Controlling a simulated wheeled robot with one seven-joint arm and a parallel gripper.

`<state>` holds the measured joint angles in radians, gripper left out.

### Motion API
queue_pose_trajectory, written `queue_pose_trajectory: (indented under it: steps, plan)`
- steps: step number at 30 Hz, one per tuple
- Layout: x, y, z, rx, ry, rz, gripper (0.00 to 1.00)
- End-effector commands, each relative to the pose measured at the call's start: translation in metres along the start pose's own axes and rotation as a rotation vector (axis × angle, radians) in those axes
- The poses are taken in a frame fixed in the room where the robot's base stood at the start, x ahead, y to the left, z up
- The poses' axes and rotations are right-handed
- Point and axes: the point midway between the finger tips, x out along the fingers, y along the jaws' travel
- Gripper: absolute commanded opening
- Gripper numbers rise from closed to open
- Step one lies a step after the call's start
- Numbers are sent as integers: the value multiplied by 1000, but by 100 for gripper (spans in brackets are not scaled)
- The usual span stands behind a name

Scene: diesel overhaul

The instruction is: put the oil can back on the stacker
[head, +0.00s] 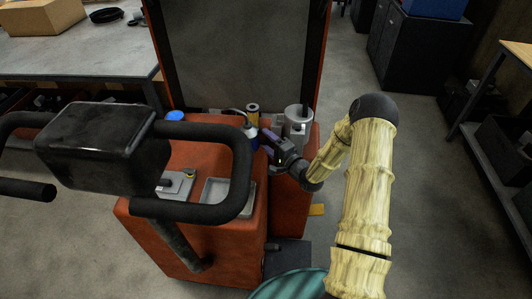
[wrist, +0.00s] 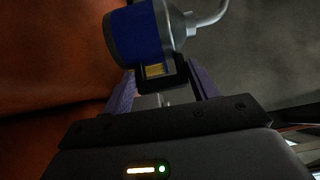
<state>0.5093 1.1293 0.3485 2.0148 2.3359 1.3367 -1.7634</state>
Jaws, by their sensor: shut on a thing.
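The oil can (wrist: 137,35) has a blue body, a grey metal shoulder and a bent spout, and fills the top of the wrist view. My gripper (wrist: 160,80) is shut on it, with a finger on each side of its lower part near a small yellow label. In the head view my gripper (head: 266,138) reaches in from the right, and a bit of the blue can (head: 251,132) shows beside it. The orange stacker (head: 190,242) stands in front of me; the can is over or at its top. Whether it touches the surface is hidden.
The black handle (head: 240,165) and the mast stand close around. A workbench (head: 70,58) is at the left.

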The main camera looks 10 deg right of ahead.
Motion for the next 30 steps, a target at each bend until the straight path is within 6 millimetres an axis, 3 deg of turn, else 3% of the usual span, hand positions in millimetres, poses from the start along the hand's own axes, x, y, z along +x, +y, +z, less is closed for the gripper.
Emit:
queue_pose_trajectory:
  steps: [13,22,30]
  plan:
    - [0,11,0,-1,-1,-4,18]
    - [0,46,0,0,0,-3,18]
    - [0,50,0,-2,-1,-5,18]
